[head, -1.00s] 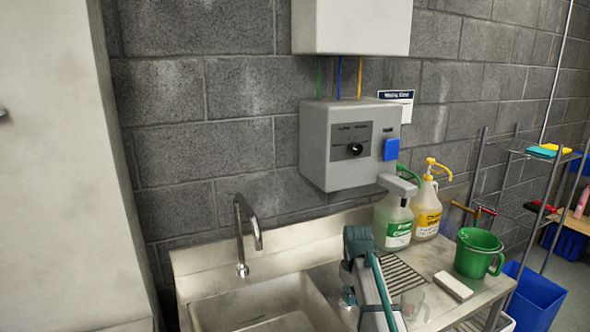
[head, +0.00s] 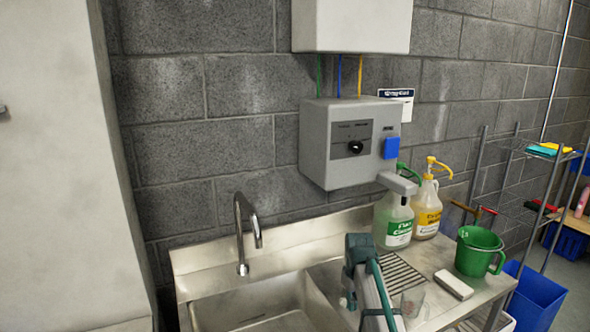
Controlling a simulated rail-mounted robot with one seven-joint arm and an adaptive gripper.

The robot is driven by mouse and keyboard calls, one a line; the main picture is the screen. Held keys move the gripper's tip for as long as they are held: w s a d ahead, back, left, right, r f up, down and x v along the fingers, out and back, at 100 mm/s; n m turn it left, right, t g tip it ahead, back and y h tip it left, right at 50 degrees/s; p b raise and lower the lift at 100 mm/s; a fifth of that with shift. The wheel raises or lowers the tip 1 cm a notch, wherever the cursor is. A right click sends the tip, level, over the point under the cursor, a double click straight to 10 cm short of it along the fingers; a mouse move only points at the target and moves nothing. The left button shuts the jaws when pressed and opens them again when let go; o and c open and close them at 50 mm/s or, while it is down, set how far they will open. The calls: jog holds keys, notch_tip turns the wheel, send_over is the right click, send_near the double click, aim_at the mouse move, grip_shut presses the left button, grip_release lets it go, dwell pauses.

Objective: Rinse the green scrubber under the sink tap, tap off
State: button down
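The sink tap (head: 244,228) is a curved metal spout on the back ledge of the steel sink (head: 275,296), whose basin is cut off by the lower edge of the head view. No water stream shows below the spout. I cannot pick out the green scrubber anywhere. Part of my grey and teal arm (head: 362,262) rises at the bottom, right of the basin. My gripper does not show, so what it holds is hidden.
A white block (head: 453,284) and a green jug (head: 478,252) are to the right. A grey dispenser box (head: 330,150) overhangs from the wall.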

jog(key=shift+d, duration=0.8)
jog(key=shift+w+d, duration=0.35)
jog(key=shift+d, duration=0.55)
jog(key=shift+w+d+p, duration=0.4)
jog(key=shift+w+d, duration=0.2)
jog(key=shift+d, duration=0.3)
